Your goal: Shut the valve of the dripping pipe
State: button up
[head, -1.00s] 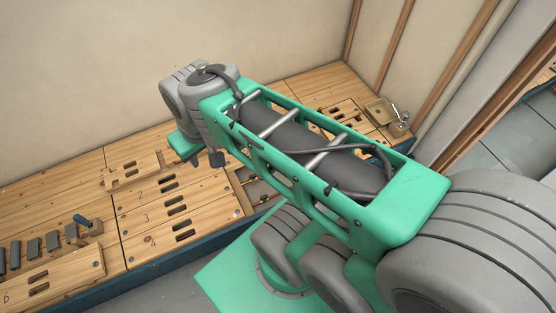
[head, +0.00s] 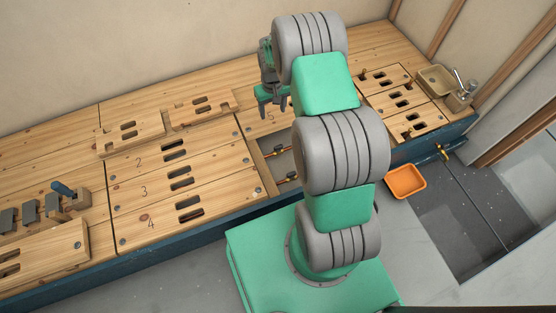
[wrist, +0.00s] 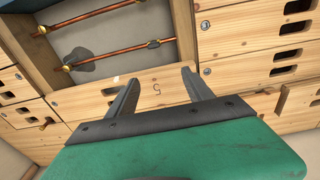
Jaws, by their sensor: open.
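An open compartment in the wooden bench holds two copper pipes; it shows in the head view beside my arm. In the wrist view the upper pipe (wrist: 90,16) and the lower pipe (wrist: 110,54) run across it with brass end fittings. The lower pipe carries a small fitting (wrist: 153,44), and a dark patch (wrist: 82,62) lies under its left end, perhaps wet. I cannot make out a drip or a valve handle there. My gripper (head: 273,100) is open and empty above panel 5 (wrist: 152,84), next to the compartment; its fingers also show in the wrist view (wrist: 160,84).
Slotted panels (head: 180,180) cover the bench to the left, and loose boards (head: 200,110) lie behind. Small pegs stand on the right panels. A brass tap (head: 445,152) juts from the front above an orange tray (head: 405,182).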

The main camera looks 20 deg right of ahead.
aim_at(278, 146)
jog(key=shift+g, duration=0.3)
jog(key=f+b, duration=0.2)
jog(key=f, duration=0.6)
jog(key=d+f+b, duration=0.1)
jog(key=f+b, duration=0.1)
jog(key=f, duration=0.6)
jog(key=d+f+b, duration=0.1)
jog(key=f, duration=0.7)
jog(key=shift+s+b, duration=0.4)
grip_shut()
